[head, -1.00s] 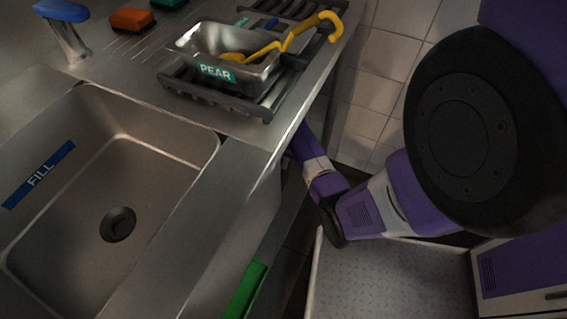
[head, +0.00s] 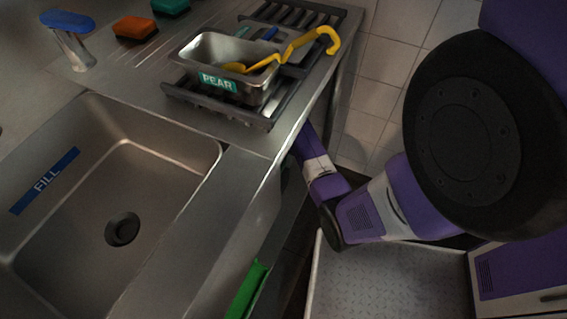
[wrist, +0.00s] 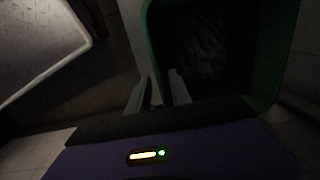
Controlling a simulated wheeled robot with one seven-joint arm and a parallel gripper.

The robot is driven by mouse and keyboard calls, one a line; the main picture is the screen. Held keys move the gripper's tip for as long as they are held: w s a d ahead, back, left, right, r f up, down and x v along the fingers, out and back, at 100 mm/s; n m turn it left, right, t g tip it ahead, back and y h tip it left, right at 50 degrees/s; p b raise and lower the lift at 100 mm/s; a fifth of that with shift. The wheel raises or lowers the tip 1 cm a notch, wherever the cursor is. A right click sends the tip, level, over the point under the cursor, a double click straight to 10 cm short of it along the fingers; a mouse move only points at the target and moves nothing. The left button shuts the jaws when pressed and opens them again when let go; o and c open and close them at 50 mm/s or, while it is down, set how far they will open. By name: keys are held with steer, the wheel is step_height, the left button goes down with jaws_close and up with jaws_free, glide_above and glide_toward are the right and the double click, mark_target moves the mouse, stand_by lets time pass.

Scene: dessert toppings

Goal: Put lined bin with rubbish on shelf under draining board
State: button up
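A green bin (wrist: 268,70) with a dark liner fills the upper right of the wrist view. Crumpled, dim rubbish (wrist: 200,45) lies inside it. In the head view only a green edge of the bin (head: 247,290) shows, low beside the sink counter. My gripper (wrist: 159,80) is at the bin's near-left rim, with its two fingers apart, one on each side of the wall. Contact with the wall is too dark to make out. The draining board (head: 150,75) is at the top of the head view. The shelf under it is mostly hidden.
A steel pan labelled PEAR (head: 245,92) with a yellow-handled utensil (head: 300,45) stands on a dark rack (head: 215,108). The sink (head: 75,230) is at the left. A pale textured tray surface (head: 390,285) is right of the counter. Floor tiles lie behind.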

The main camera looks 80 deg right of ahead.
step_height(320, 180, up, 8)
steer(key=p, duration=0.1)
steer(key=shift+s+f+p, duration=0.2)
steer(key=shift+f+p, duration=0.05)
steer(key=shift+p, duration=0.15)
